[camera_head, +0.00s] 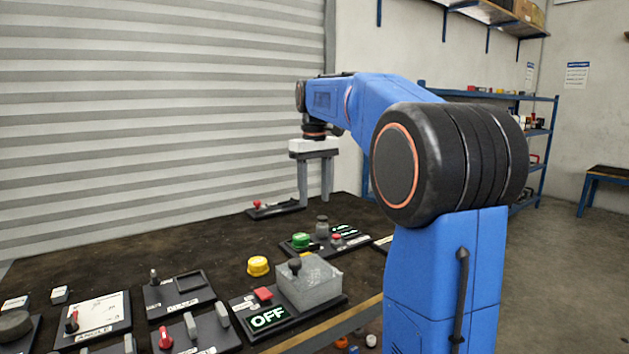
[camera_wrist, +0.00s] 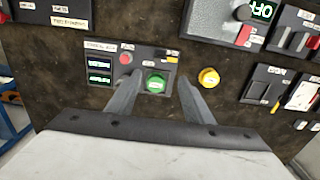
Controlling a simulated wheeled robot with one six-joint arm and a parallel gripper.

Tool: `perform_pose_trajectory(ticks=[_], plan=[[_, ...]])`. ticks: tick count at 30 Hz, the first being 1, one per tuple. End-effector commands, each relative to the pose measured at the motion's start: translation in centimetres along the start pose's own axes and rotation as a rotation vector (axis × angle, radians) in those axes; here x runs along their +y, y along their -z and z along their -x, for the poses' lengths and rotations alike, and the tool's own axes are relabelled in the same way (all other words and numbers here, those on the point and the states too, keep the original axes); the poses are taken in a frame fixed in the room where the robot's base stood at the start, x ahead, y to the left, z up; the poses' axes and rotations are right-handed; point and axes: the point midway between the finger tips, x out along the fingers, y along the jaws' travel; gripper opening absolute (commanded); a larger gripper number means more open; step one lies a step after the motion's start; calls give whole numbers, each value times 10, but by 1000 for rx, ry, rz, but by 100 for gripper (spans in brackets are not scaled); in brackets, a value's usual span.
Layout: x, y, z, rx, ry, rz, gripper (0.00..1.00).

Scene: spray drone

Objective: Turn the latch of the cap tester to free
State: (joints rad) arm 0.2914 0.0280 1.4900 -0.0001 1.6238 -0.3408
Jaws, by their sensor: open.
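The likely cap tester is a dark panel with a round green cap (camera_head: 301,241), a small red button (camera_head: 336,238), a grey post (camera_head: 322,226) and two green displays (camera_head: 346,230). The wrist view shows this panel (camera_wrist: 141,66) with its green cap (camera_wrist: 156,82), red button (camera_wrist: 126,58) and displays (camera_wrist: 100,66). I cannot make out which part is the latch or how it is turned. My gripper (camera_head: 315,203) is open and empty, fingers down, above the table; in the wrist view its fingertips (camera_wrist: 160,88) flank the green cap in the picture, apart from it.
A loose yellow cap (camera_head: 258,266) lies near the panel. A grey box (camera_head: 309,283) with a black knob and an OFF display stands toward the front edge. Several switch panels fill the left front. A small red-knobbed panel (camera_head: 275,209) lies behind. Bare table lies at the left.

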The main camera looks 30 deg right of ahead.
Motion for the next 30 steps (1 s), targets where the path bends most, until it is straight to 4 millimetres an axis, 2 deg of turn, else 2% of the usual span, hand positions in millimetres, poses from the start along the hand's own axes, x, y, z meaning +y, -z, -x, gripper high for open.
perform_pose_trajectory(ticks=[3, 9, 30], plan=[[0, 1, 18, 2, -1, 0, 47], [0, 0, 34, 1, 0, 0, 47], [0, 0, 36, 1, 0, 0, 47]])
